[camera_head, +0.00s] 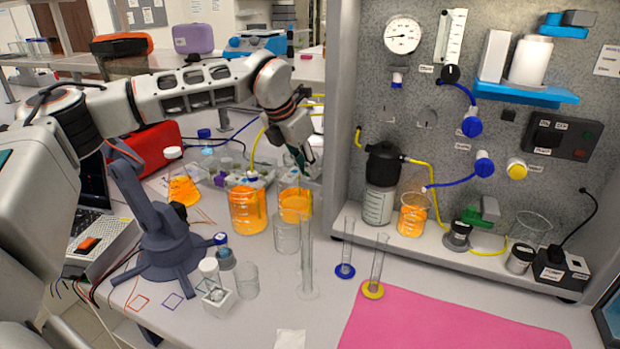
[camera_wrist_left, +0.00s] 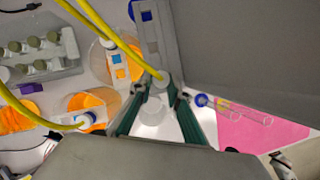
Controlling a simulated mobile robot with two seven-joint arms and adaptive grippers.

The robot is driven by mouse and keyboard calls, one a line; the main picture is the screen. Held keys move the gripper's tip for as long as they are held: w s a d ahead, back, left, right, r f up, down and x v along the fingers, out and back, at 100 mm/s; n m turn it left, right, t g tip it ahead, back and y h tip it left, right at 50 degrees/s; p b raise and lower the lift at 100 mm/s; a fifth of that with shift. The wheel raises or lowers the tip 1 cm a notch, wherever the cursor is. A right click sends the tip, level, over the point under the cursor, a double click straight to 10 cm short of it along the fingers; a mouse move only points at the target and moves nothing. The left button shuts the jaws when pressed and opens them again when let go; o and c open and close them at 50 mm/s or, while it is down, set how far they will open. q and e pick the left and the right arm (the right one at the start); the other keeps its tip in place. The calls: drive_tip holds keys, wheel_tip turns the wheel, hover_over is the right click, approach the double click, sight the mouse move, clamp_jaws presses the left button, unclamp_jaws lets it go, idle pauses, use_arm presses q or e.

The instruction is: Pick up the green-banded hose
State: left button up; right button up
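A second yellow hose (camera_wrist_left: 35,115) ends in a blue-and-white cap over an orange-filled beaker; in the head view, a yellow hose (camera_head: 254,150) hangs left of my gripper. My left gripper (camera_head: 302,160) points down above an orange-filled beaker (camera_head: 295,205). Its dark green fingers (camera_wrist_left: 167,92) stand apart, and contact with the hose is unclear. My right gripper is out of view.
The grey panel rig (camera_head: 343,130) stands close on the right of my left gripper. Another orange beaker (camera_head: 248,212), an empty beaker (camera_head: 286,236) and a tall glass cylinder (camera_head: 307,262) stand nearby.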

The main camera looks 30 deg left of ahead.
use_arm(q)
drive_tip(key=shift+r, duration=0.1)
drive_tip(key=shift+r, duration=0.5)
wheel_tip(320, 180, up, 11)
drive_tip(key=s+a+b, duration=0.1)
drive_tip(key=s+a, duration=0.2)
drive_tip(key=s, duration=0.5)
drive_tip(key=s+a+b, duration=0.2)
drive_tip(key=s+a, duration=0.1)
drive_tip(key=s, duration=0.6)
